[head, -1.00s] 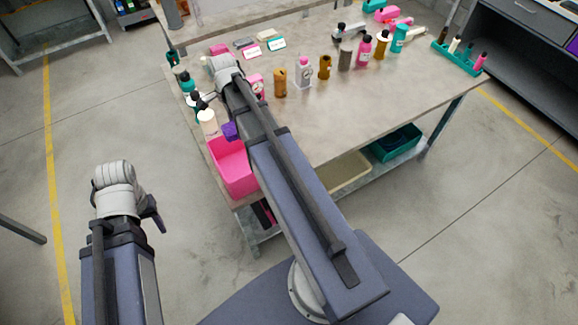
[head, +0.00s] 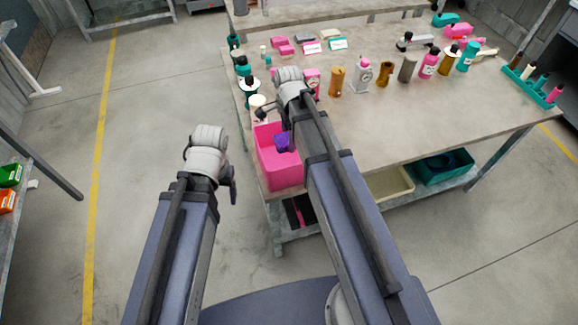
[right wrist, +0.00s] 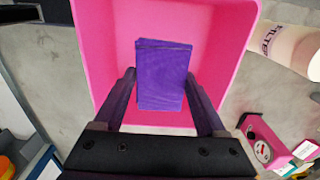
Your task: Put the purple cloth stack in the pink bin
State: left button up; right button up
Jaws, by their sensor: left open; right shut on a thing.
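The purple cloth stack (right wrist: 163,75) is between the fingers of my right gripper (right wrist: 165,88), which is shut on it. In the right wrist view the stack appears over the opening of the pink bin (right wrist: 95,45). In the head view the purple stack (head: 283,141) shows in front of the pink bin's inside (head: 277,178), partly beside my right arm. I cannot tell how deep it is in the bin. The bin stands at the table's near left corner. My left gripper (head: 232,185) is open and empty, left of the table over the floor.
A white bottle (right wrist: 290,50) stands close to the bin. Several bottles and jars, such as an orange-brown one (head: 337,82), stand along the table (head: 440,110). A teal tray (head: 530,86) is at the right. Bins lie on the lower shelf.

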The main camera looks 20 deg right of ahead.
aim_at(288, 162)
jog(key=shift+a+f+b, duration=0.1)
jog(key=shift+f+b, duration=5)
jog(key=shift+r, duration=0.15)
jog(key=o, duration=0.7)
jog(key=shift+f, duration=0.2)
jog(key=o, duration=0.4)
jog(key=shift+o, duration=0.2)
jog(key=shift+r, duration=0.1)
notch_tip(288, 162, up, 12)
jog(key=p, duration=1.2)
jog(key=shift+r, duration=0.15)
notch_tip(288, 162, down, 12)
jog(key=b, duration=1.1)
jog(key=shift+b, duration=0.4)
